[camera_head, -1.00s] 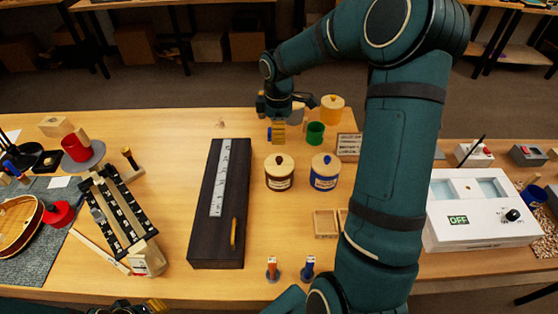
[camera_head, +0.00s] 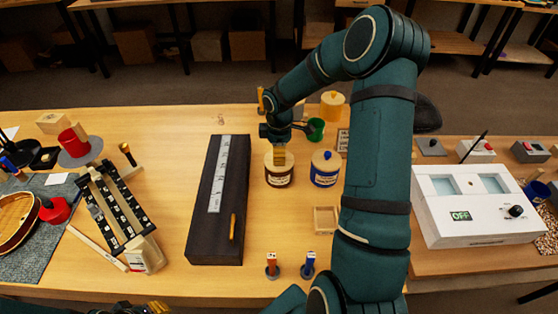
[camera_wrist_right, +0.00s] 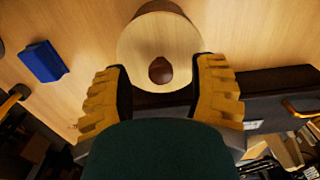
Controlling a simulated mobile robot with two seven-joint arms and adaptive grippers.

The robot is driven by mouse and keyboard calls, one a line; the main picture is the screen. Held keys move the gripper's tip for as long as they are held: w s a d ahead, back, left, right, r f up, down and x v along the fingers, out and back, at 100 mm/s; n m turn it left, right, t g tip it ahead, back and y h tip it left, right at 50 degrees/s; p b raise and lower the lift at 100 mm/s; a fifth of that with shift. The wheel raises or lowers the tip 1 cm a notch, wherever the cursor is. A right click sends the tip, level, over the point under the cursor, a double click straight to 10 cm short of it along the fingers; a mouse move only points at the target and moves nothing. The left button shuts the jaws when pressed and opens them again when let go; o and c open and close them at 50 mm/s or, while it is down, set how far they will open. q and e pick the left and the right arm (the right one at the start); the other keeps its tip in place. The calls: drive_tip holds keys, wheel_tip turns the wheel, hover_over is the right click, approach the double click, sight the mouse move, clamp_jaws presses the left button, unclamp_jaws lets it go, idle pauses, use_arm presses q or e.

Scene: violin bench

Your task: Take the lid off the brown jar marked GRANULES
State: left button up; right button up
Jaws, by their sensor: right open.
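The brown jar (camera_head: 279,178) stands upright on the bench with its pale round lid (camera_head: 268,160) on. Its label is too small to read. My right gripper (camera_head: 279,156) points down over the lid and hides part of it. In the right wrist view the lid (camera_wrist_right: 140,45), with a brown knob (camera_wrist_right: 160,70), lies ahead of the two yellow fingers of the gripper (camera_wrist_right: 160,95).
A blue jar (camera_head: 325,174) with a wooden lid stands close to the right of the brown jar. A long dark case (camera_head: 210,240) lies to the left.

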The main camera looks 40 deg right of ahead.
drive_tip(key=shift+f, duration=0.9)
clamp_jaws()
